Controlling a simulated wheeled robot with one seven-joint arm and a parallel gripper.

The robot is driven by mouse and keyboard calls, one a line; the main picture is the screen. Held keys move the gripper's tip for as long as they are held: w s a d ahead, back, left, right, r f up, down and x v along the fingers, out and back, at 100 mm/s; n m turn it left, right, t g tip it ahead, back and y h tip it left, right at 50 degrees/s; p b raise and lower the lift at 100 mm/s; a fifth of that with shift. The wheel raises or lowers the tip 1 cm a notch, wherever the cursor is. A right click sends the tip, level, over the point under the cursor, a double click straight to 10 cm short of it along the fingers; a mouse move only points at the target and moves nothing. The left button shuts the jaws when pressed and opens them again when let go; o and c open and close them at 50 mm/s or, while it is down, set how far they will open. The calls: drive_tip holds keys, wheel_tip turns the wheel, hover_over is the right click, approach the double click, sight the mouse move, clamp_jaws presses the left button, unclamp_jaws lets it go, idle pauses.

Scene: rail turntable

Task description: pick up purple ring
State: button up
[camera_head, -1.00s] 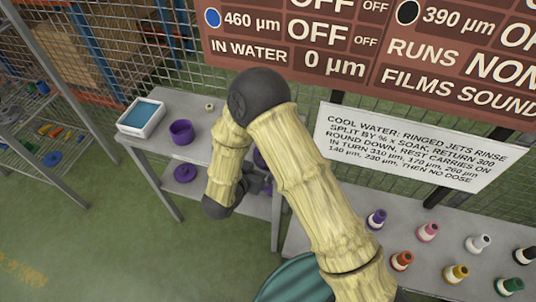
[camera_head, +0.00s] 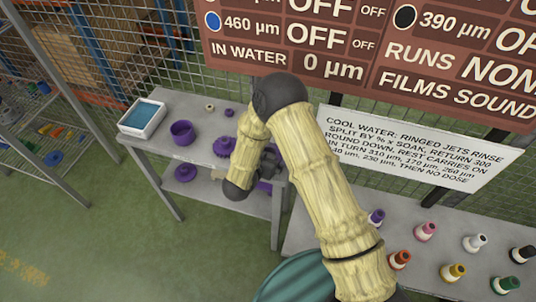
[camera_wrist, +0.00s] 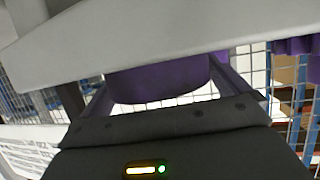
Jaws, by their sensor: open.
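Several purple pieces are in the head view; I cannot tell for sure which is the purple ring. A cup-like purple piece (camera_head: 182,133) and a toothed purple piece (camera_head: 225,147) stand on the grey table. A small purple piece (camera_head: 229,112) sits further back. Others are on the lower shelf, including a purple disc (camera_head: 185,173). My gripper (camera_head: 268,165) is open at the table's right end, partly hidden by my arm. In the wrist view a rounded purple piece (camera_wrist: 160,82) shows between my open fingers, partly hidden by a grey slab; contact cannot be told.
The grey table (camera_head: 160,150) also carries a white tray (camera_head: 142,118) with a blue inside. A lower shelf (camera_head: 225,196) lies beneath it. A right-hand bench (camera_head: 330,235) holds several coloured bottle-like pieces. A white sign (camera_head: 410,145) and wire fence stand behind.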

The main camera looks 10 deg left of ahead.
drive_tip(key=shift+w+f, duration=0.1)
drive_tip(key=shift+w, duration=0.05)
drive_tip(key=shift+c, duration=0.4)
drive_tip(key=c, duration=0.9)
wheel_tip(320, 180, up, 10)
drive_tip(key=shift+r, duration=0.1)
